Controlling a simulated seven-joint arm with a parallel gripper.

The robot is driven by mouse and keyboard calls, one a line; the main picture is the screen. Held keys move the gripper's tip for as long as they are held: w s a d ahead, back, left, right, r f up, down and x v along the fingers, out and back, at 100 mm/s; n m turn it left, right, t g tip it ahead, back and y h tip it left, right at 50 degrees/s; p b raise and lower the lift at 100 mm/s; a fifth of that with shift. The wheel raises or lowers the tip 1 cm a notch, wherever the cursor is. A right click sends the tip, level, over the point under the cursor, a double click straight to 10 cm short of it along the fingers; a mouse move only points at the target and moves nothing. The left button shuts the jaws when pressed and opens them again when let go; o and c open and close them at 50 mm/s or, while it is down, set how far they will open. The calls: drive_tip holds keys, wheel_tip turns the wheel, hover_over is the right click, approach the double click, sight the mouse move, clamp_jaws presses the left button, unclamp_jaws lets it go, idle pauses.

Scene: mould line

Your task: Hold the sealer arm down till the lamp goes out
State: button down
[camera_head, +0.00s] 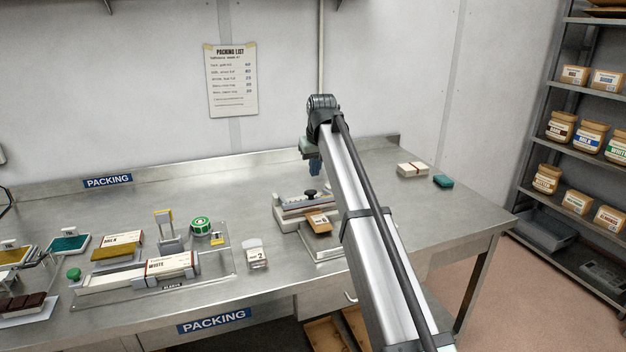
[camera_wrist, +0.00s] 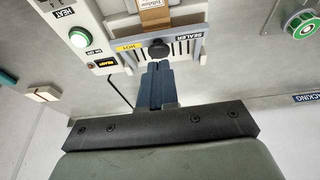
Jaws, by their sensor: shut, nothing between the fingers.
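The sealer (camera_head: 290,222) stands on the steel bench with a brown pouch (camera_head: 318,221) in its front. Its grey arm (camera_head: 292,208) carries a black knob (camera_head: 309,193). In the wrist view the knob (camera_wrist: 158,49) is just beyond my fingertips. Beside it a round lamp (camera_wrist: 78,37) near the HEAT label looks bright, green-white. My gripper (camera_head: 315,172) is shut and empty, its blue fingers pointing down above the knob, seemingly apart from it. The wrist view shows the shut fingers (camera_wrist: 156,68) too. I cannot tell how far the sealer arm is lowered.
A white box (camera_head: 412,169) and a teal block (camera_head: 443,181) lie to the right. The bench behind the sealer is mostly clear.

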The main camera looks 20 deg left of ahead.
drive_tip(key=shift+v, duration=1.35)
drive_tip(key=shift+s+d, duration=0.1)
